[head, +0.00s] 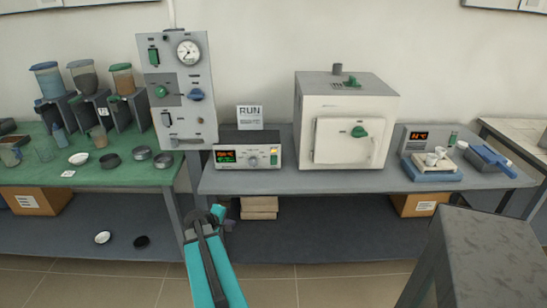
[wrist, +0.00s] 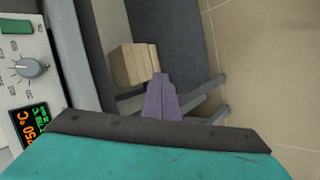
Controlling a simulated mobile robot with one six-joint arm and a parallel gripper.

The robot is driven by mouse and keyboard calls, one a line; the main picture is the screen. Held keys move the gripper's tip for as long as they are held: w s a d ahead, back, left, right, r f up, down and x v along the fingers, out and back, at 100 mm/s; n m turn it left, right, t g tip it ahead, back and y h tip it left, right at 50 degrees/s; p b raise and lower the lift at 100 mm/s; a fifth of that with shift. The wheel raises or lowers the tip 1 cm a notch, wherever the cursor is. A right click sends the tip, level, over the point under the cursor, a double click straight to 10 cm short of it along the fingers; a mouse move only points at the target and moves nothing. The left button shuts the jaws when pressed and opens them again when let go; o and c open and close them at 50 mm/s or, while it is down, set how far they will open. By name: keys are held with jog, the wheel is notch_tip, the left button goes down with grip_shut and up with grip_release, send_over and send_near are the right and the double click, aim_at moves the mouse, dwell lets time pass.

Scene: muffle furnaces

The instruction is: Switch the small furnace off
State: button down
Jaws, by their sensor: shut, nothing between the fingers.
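The small white furnace (head: 345,120) stands on the grey bench with its door shut and a green handle (head: 359,132) on it. To its left is a control box (head: 247,152) with a lit orange and green display (head: 227,156) and a knob (head: 253,161). A green switch (head: 274,160) is at its right end. In the wrist view the box's display (wrist: 32,128), knob (wrist: 31,68) and green switch (wrist: 15,24) show at the left edge. My gripper (wrist: 160,95) has purple fingers, shut and empty, pointing away from the box, apart from it.
A grey panel (head: 178,85) with a gauge, green switch and knobs stands left of the box. A RUN card (head: 250,117) stands behind the box. Beige blocks (head: 259,207) lie on the lower shelf. A scale (head: 430,168) is at the bench's right. A grey stand (head: 490,255) fills the right foreground.

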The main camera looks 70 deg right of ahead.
jog(key=s+d+r+g+h, duration=0.1)
jog(key=s+d+r+h, duration=0.2)
jog(key=s+d+r, duration=0.9)
jog(key=d+r, duration=0.3)
jog(key=shift+d+r+g+p, duration=0.2)
jog(key=shift+r+g+p, duration=0.1)
jog(key=shift+r, duration=0.05)
jog(key=shift+d, duration=0.1)
jog(key=p, duration=0.2)
send_near(277, 160)
jog(key=shift+s+d+f, duration=0.15)
jog(key=shift+s+f, duration=0.35)
jog(key=shift+f, duration=0.3)
jog(key=shift+s+d+f, duration=0.2)
jog(key=shift+s+f, duration=0.25)
jog(key=shift+f, duration=0.35)
jog(key=shift+w+d+r, duration=0.1)
jog(key=shift+w+d, duration=0.1)
jog(key=shift+d, duration=0.4)
jog(key=shift+w+d+r, duration=0.1)
jog(key=shift+w+d, duration=0.15)
jog(key=shift+d, duration=0.4)
jog(key=shift+w+d, duration=0.1)
jog(key=shift+d, duration=0.55)
dwell(0.4)
jog(key=shift+s+a+b, duration=0.25)
jog(key=shift+a+b, duration=0.25)
jog(key=shift+a, duration=0.2)
